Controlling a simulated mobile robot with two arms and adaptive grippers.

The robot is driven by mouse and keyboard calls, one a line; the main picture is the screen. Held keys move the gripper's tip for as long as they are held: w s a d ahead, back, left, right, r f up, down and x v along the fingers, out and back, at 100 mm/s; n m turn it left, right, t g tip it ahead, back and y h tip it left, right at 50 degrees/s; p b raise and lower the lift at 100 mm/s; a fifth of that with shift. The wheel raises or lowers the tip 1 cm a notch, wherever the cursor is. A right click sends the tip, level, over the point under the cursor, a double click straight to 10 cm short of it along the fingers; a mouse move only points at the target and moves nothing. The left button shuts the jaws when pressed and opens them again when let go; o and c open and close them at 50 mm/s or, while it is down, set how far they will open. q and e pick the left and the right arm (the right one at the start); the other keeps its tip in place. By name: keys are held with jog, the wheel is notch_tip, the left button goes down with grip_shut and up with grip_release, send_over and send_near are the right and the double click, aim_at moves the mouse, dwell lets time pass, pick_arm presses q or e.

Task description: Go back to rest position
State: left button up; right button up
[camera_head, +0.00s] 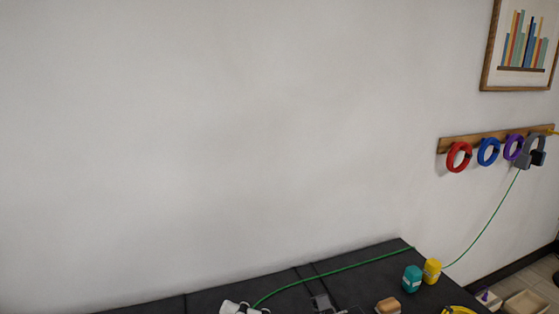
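Neither of my grippers can be made out in the head view, and no arm of mine clearly shows. The dark workbench (215,299) runs along the bottom edge of the picture against a pale wall. A white object with dark parts (238,308) is cut off by the bottom edge, too little of it showing to name.
Teal (412,278) and yellow (432,271) containers stand at the bench's right end, near a tan block (388,306). A green cable (345,268) crosses the bench. A wall rail (473,140) bears red, blue and purple rings. Bins (524,303) stand lower right.

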jog(key=w+d+m+t+h, duration=0.45)
jog(key=d+m+t, duration=0.3)
jog(key=m, duration=0.25)
jog(key=w+d+m+t+h, duration=0.4)
jog(key=d+m+t+h, duration=0.2)
jog(key=m+t, duration=0.35)
jog(key=s+d+f+m+g+h, duration=0.1)
jog(key=d+f+m+g+h, duration=0.2)
jog(key=d+f+m+h, duration=0.35)
jog(key=s+d+f+m+g+h, duration=0.1)
jog(key=d+f+m+g+h, duration=0.25)
jog(key=f, duration=0.55)
jog(key=s+d+f+m+g, duration=0.2)
jog(key=s+f+g, duration=0.3)
jog(key=s+f, duration=0.4)
jog(key=s+d+f+m+g, duration=0.1)
jog(key=s+f+g, duration=0.5)
jog(key=s, duration=0.6)
notch_tip(320, 180, down, 26)
jog(key=s, duration=0.1)
jog(key=s+d+f+g, duration=0.2)
jog(key=s+d+f, duration=0.1)
jog(key=s+f, duration=1.3)
jog(key=shift+s+d+f, duration=0.15)
jog(key=shift+s+f, duration=0.15)
jog(key=shift+s, duration=0.3)
